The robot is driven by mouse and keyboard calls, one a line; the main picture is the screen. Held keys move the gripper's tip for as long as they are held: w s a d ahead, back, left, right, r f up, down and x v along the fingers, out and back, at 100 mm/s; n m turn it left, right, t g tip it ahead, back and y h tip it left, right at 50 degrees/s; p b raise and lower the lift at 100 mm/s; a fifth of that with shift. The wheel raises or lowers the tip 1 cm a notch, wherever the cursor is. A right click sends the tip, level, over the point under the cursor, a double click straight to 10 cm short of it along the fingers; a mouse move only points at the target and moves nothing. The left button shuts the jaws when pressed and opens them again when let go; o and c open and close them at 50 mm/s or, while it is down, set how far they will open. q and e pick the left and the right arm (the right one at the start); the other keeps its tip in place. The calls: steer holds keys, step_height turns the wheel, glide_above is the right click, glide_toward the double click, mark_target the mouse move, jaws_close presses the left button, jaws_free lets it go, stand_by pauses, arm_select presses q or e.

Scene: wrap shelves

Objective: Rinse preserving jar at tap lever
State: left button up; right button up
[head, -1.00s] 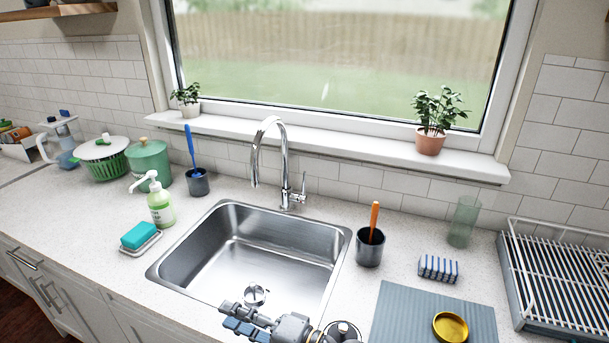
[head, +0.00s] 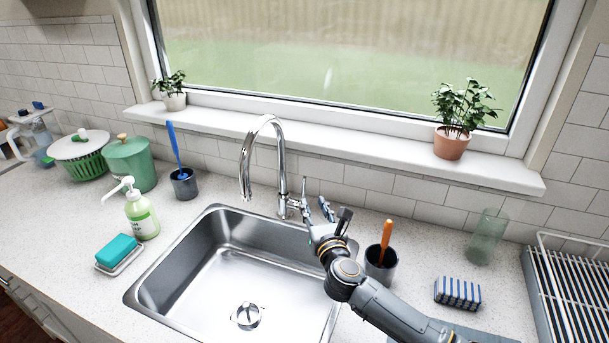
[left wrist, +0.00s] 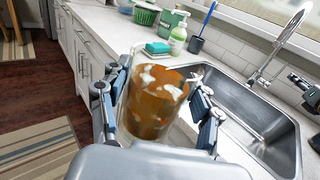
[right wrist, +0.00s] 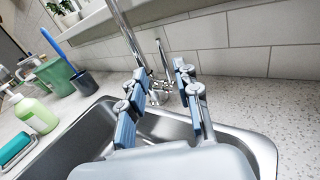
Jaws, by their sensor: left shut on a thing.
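The preserving jar (left wrist: 150,108) is clear glass with amber-brown contents or staining and whitish patches. My left gripper (left wrist: 160,82) is shut around it, one finger on each side, in front of the counter and left of the sink. Neither shows in the head view. The chrome tap (head: 272,165) stands behind the sink, its lever (head: 305,192) on its right side. My right gripper (head: 327,212) is just right of the lever. In the right wrist view my right gripper (right wrist: 160,76) has its fingers apart and empty, with the lever (right wrist: 163,58) beyond and between them.
The steel sink (head: 215,285) is empty. A dark cup (head: 381,268) with an orange-handled tool stands close to my right arm. A soap bottle (head: 141,215), a teal sponge (head: 117,250) and a blue-handled brush (head: 174,148) stand left. A glass (head: 487,238) and a dish rack (head: 560,285) are right.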

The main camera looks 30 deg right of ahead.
mark_target(305, 182)
steer(key=x, duration=1.1)
steer(key=shift+w+d+r, duration=0.1)
steer(key=shift+w+r, duration=0.05)
steer(key=shift+w, duration=0.15)
steer(key=shift+c, duration=0.2)
jaws_close()
